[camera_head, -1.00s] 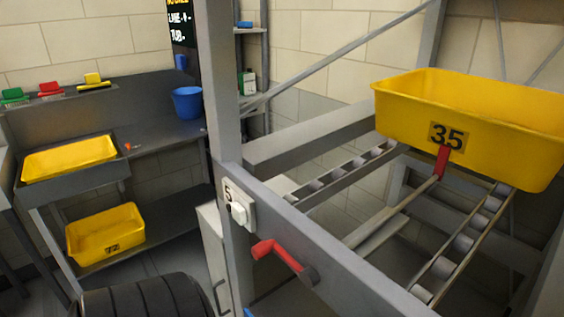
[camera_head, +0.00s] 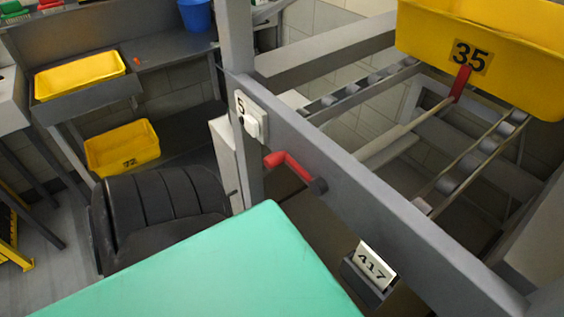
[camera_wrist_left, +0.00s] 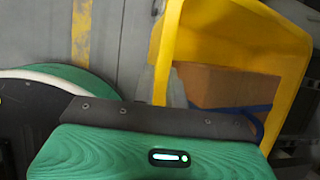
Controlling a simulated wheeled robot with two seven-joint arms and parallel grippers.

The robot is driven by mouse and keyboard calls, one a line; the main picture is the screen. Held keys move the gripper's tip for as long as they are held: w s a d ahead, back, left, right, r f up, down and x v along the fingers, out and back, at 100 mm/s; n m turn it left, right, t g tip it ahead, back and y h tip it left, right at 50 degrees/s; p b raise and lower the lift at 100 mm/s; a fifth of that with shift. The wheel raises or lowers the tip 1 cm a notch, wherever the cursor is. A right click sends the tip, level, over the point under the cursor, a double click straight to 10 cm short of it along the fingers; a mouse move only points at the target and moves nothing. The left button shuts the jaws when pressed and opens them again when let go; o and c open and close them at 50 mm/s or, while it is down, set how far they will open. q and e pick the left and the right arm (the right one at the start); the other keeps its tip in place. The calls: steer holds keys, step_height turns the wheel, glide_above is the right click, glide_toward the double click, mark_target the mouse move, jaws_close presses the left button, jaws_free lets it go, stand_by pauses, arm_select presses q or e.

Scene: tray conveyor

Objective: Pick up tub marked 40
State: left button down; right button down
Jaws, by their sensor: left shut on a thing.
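A yellow tub (camera_wrist_left: 240,22) fills the upper right of the left wrist view, close to my left gripper (camera_wrist_left: 162,90). It holds a brown block and something blue, and its number is not visible. My left gripper is shut on this tub's edge; the exact contact is hard to make out. In the head view, a yellow tub marked 35 (camera_head: 510,55) sits on the roller rails at upper right. No mark reading 40 shows. My right gripper is not in view.
A grey frame (camera_head: 350,185) with a red handle (camera_head: 290,165) and a 417 card (camera_head: 376,265) stands in front of the rails. A blue bucket (camera_head: 195,14) stands behind.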

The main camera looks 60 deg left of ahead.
arm_select(q)
steer(key=s+p, duration=0.3)
steer(key=s, duration=0.9)
steer(key=shift+s+d+r, duration=0.35)
steer(key=shift+d, duration=0.05)
stand_by(0.6)
steer(key=shift+r+p, duration=0.1)
steer(key=shift+p, duration=0.2)
